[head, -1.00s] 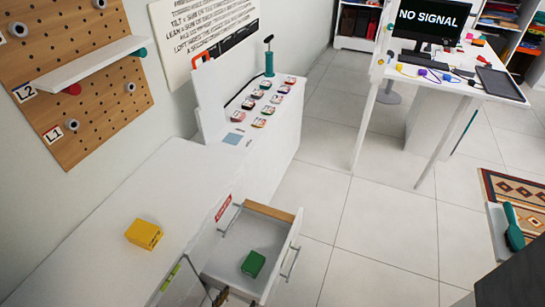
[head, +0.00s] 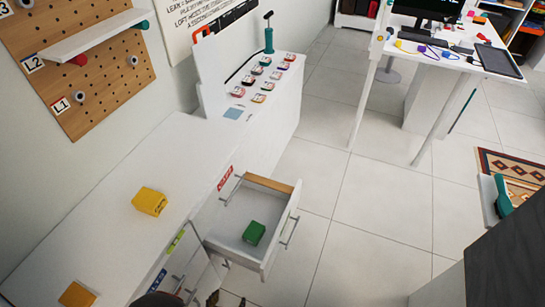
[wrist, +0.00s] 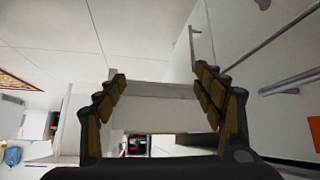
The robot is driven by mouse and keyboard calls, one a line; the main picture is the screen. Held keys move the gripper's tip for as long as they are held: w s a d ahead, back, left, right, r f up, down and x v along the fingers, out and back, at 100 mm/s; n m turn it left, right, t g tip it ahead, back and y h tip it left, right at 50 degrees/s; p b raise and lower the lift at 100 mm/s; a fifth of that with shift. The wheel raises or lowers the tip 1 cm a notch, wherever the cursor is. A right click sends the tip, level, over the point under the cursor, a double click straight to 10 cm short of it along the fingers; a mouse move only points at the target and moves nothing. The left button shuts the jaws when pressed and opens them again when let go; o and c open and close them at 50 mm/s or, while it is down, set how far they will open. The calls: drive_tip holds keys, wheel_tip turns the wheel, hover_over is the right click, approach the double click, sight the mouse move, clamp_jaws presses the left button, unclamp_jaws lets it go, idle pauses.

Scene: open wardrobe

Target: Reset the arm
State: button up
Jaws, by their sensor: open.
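My gripper (wrist: 160,82) shows in the wrist view with its two dark, tan-padded fingers spread wide apart and nothing between them. In the head view, only small dark parts of my arm show at the bottom edge, below the open drawer (head: 277,225). The drawer is pulled out from the white cabinet, and a green block (head: 254,233) lies inside it. My gripper is apart from the green block.
A yellow block (head: 149,201) and an orange block (head: 77,295) lie on the white cabinet top (head: 120,235). Drawer handles (wrist: 290,83) are at the right in the wrist view. The tiled floor (head: 375,225) right of the drawer is clear.

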drive_tip(key=s+a+r+n+g+y, duration=0.2)
drive_tip(key=s+a+n+g+y, duration=0.1)
drive_tip(key=s+a+g, duration=0.3)
wheel_tip(320, 180, up, 18)
drive_tip(key=s+n+g+y, duration=0.1)
drive_tip(key=s+n+g, duration=0.1)
drive_tip(key=n+g, duration=0.1)
drive_tip(key=w+d+r+m+t+h, duration=0.1)
drive_tip(key=w+d+r+m+t, duration=0.1)
drive_tip(key=d+r, duration=1.7)
drive_tip(key=w+d+r+m+t+h+p, duration=0.1)
drive_tip(key=w+d+r+t, duration=0.3)
drive_tip(key=d+r, duration=1.5)
drive_tip(key=w+d+m, duration=0.1)
drive_tip(key=w+d, duration=0.2)
drive_tip(key=shift+d+r+p, duration=0.15)
drive_tip(key=shift+r+p, duration=0.15)
drive_tip(key=shift+r, duration=0.05)
